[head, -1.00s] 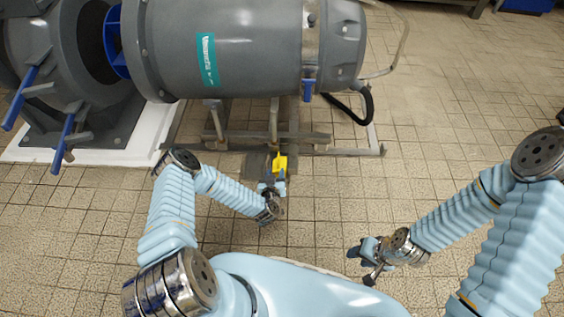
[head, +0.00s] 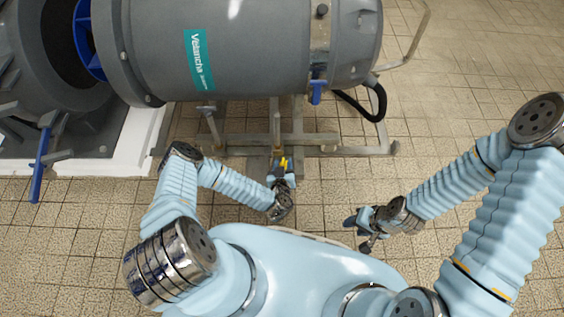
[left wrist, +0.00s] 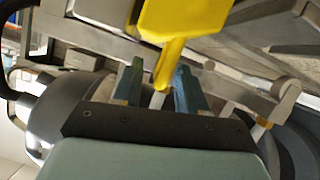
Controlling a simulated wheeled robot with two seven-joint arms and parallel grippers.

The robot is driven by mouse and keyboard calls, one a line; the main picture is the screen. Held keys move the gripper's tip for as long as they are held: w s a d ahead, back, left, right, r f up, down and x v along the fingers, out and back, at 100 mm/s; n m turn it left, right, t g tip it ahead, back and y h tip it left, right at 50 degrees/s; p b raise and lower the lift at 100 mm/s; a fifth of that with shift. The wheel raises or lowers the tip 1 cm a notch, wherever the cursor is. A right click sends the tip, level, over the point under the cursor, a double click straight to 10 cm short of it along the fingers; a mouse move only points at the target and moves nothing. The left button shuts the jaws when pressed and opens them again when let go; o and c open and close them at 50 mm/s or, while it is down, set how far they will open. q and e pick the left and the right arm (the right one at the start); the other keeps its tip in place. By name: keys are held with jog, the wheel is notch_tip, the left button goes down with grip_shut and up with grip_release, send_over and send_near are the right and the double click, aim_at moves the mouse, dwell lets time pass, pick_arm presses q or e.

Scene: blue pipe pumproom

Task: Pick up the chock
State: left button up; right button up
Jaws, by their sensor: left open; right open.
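The yellow chock (head: 284,163) is at the metal frame under the big grey tank, mostly hidden by my left gripper in the head view. In the left wrist view the chock (left wrist: 185,18) fills the top middle, and its narrow yellow stem points down between my fingers. My left gripper (head: 283,179) is open right at the chock; its fingers (left wrist: 160,82) stand on either side of the stem, with a gap visible. My right gripper (head: 358,222) is open and empty, low over the tiles, well to the right of the chock.
The grey tank (head: 250,50) stands on a metal frame (head: 340,150) just beyond the chock. A black hose (head: 370,105) hangs at its right end. A grey flanged pipe (head: 30,60) with blue handles is at left. Tiled floor (head: 460,110) is clear at right.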

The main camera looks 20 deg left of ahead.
pick_arm(q)
jog(key=shift+w, duration=0.1)
grip_shut()
dwell(1.4)
